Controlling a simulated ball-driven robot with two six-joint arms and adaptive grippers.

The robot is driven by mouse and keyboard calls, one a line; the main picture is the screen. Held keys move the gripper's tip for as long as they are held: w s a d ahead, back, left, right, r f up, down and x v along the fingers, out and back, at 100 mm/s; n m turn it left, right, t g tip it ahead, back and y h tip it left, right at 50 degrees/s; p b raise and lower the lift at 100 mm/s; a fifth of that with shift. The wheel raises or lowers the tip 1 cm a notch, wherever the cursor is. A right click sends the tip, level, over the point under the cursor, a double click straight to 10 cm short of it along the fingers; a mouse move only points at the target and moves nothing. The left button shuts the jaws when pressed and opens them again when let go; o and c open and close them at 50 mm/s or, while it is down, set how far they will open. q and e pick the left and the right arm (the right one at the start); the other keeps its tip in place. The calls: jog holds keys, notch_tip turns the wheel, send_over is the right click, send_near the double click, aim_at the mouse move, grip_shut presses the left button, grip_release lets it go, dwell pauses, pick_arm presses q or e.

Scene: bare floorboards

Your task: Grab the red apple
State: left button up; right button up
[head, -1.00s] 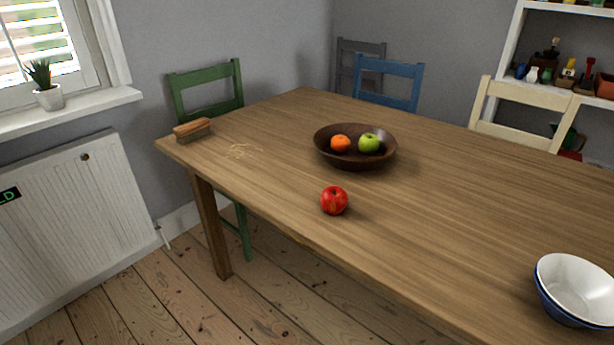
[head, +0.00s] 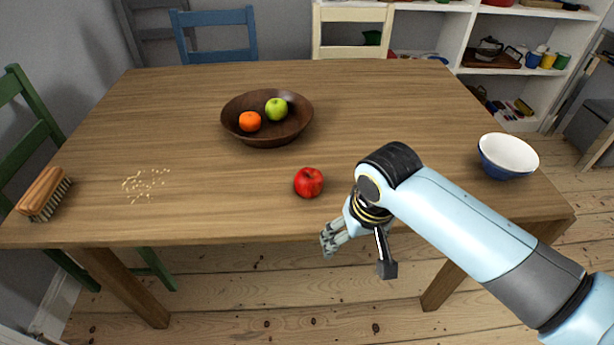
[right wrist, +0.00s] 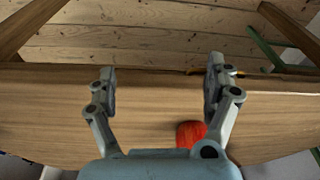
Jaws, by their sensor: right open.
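The red apple (head: 309,182) stands on the wooden table near its front edge in the head view. My right gripper (head: 330,243) is just in front of the table's front edge, below and slightly right of the apple, and apart from it. In the right wrist view the apple (right wrist: 190,134) shows low in the picture, partly hidden behind the right finger's base. The two fingers of my right gripper (right wrist: 160,82) are spread wide with nothing between their tips. My left gripper is not in view.
The wooden table (head: 390,110) carries a dark bowl (head: 268,138) with an orange (head: 250,121) and a green apple (head: 276,109). A white and blue bowl (head: 507,157) stands at the right. A brush (head: 43,193) and crumbs (head: 145,184) lie at the left. Table around the red apple is clear.

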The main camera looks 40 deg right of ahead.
jog(key=w+r+m, duration=0.2)
jog(key=w+r, duration=0.2)
jog(key=r, duration=0.2)
jog(key=m+g, duration=0.1)
jog(key=m, duration=0.7)
send_near(310, 175)
jog(key=shift+s+d+f+y+p, duration=0.2)
jog(key=shift+f+y+p, duration=0.25)
jog(key=shift+f, duration=0.15)
jog(key=shift+w+f, duration=0.1)
jog(key=shift+w, duration=0.3)
jog(key=shift+m, duration=0.3)
jog(key=f, duration=0.3)
jog(key=f+b, duration=0.1)
jog(key=f, duration=0.2)
jog(key=w+f, duration=0.1)
jog(key=f, duration=0.3)
jog(key=shift+b, duration=0.35)
jog(key=c, duration=1.3)
